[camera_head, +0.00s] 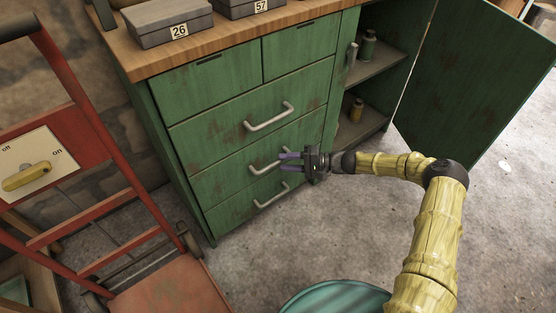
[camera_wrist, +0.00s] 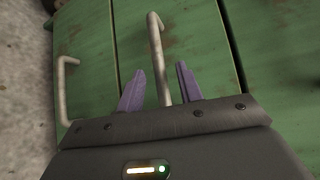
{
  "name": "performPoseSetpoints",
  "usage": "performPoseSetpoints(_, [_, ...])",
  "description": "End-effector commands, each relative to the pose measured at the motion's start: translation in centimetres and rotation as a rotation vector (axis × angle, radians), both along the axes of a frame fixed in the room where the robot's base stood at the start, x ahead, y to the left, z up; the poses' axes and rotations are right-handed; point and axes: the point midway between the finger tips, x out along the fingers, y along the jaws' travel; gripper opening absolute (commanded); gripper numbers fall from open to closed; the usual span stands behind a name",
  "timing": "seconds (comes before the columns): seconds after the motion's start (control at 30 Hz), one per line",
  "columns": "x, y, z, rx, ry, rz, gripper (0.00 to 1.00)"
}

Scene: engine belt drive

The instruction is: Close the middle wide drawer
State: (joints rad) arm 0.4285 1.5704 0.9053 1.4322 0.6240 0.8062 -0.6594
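The green cabinet has three wide drawers stacked under two small ones. The middle wide drawer (camera_head: 225,178) has a pale metal bar handle (camera_head: 258,169). Its front looks close to flush with its neighbours; I cannot tell whether a small gap remains. My gripper (camera_head: 283,161) is at the right part of this handle, its purple fingers pointing left in the head view. In the wrist view my gripper (camera_wrist: 160,85) is open, with the handle (camera_wrist: 156,45) running between the separated fingers. Whether a finger touches the bar is unclear.
The upper wide drawer handle (camera_head: 269,117) and lower wide drawer handle (camera_head: 271,196) are close above and below. An open cabinet door (camera_head: 475,80) stands at the right. A red hand truck (camera_head: 95,135) is at left, and a teal round top (camera_head: 335,298) is in front.

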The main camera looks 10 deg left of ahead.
Motion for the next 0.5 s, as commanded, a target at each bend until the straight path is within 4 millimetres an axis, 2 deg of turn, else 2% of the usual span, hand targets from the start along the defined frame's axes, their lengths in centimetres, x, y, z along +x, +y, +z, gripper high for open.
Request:
performPoseSetpoints(0.1, [0.3, -2.6, 0.6, -0.002, 0.0, -0.005, 0.36])
performPoseSetpoints(0.5, [0.9, -10.3, 1.7, -0.001, -0.001, -0.003, 0.36])
